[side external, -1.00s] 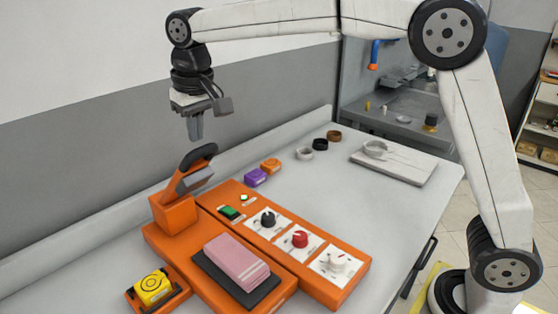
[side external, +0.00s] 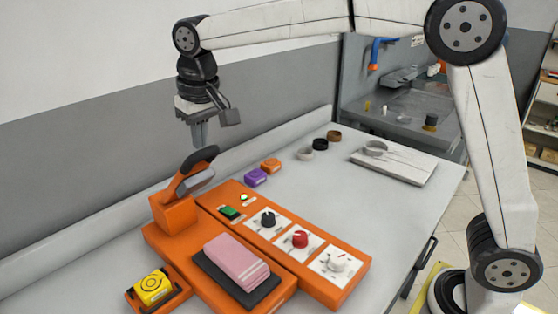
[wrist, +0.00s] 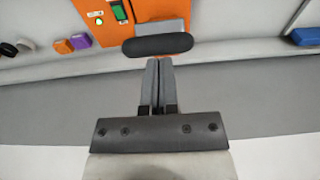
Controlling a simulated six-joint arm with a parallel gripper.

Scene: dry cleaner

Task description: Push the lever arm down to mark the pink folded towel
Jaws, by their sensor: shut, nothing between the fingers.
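The pink folded towel (side external: 237,259) lies on a dark pad (side external: 267,290) on the orange machine base (side external: 175,247). The lever arm (side external: 191,173) has a black grip and stands raised, tilted up from its orange housing (side external: 173,214). Its black grip (wrist: 157,45) also shows in the wrist view, just beyond my fingertips. My gripper (side external: 200,146) is shut and empty, pointing down just above the lever's grip. In the side view a small gap seems to show between fingertips and grip; exact contact cannot be told. The towel is out of the wrist view.
An orange panel with a green switch (side external: 229,212), a black knob (side external: 268,220), a red knob (side external: 300,239) and a white knob (side external: 337,261) lies right of the lever. A yellow block (side external: 153,286) sits front left. Purple (side external: 256,177) and orange (side external: 270,165) blocks lie behind.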

